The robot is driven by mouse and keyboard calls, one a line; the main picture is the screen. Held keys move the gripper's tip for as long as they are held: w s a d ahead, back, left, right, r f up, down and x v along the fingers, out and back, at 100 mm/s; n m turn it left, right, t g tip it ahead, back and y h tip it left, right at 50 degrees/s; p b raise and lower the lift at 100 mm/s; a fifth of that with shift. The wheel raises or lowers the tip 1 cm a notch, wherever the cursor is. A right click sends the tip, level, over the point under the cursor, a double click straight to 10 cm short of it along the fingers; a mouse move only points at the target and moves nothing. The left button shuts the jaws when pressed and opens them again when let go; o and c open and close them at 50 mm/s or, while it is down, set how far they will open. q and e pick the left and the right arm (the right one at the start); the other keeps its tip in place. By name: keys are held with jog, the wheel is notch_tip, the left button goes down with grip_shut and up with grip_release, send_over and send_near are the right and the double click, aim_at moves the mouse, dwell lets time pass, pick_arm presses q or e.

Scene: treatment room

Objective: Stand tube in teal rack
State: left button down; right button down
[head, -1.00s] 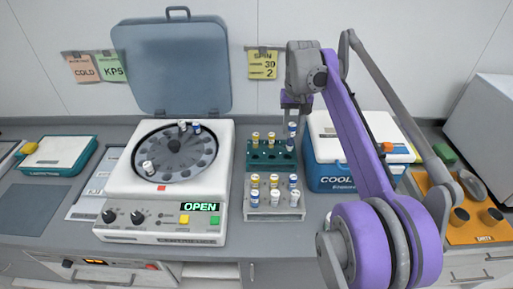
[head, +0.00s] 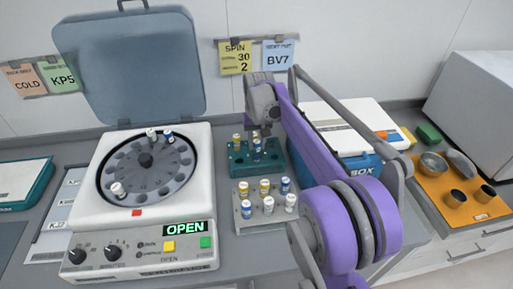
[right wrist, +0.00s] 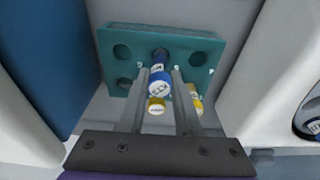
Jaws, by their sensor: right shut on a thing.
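The teal rack (head: 240,164) stands on the counter right of the open centrifuge, and it also shows in the right wrist view (right wrist: 112,35). My right gripper (right wrist: 160,92) is shut on a blue-capped tube (right wrist: 158,84), with a finger on either side. In the head view the tube (head: 257,152) is upright at the teal rack; I cannot tell how deep its lower end sits. Yellow-capped tubes (head: 237,141) are at the rack too, two of them showing near the fingers in the wrist view (right wrist: 194,100). Several rack holes are empty. My left gripper is not in view.
A grey rack (head: 246,225) with several capped tubes stands just in front. The centrifuge (head: 190,215) has its lid up and tubes in its rotor. A blue and white cooler (head: 362,163) is close on the right. An orange tray (head: 440,190) with metal bowls lies beyond.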

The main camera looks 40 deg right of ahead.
aim_at(258, 161)
jog(key=shift+f, duration=0.85)
jog(key=shift+f, duration=0.2)
jog(key=c, duration=0.6)
grip_release()
jog(key=shift+r, duration=0.1)
jog(key=shift+r, duration=0.3)
notch_tip(258, 161, up, 12)
jog(key=s, duration=0.1)
jog(key=shift+s+a+f+p, duration=0.15)
jog(key=shift+a+f+p, duration=0.1)
jog(key=shift+a+p, duration=0.15)
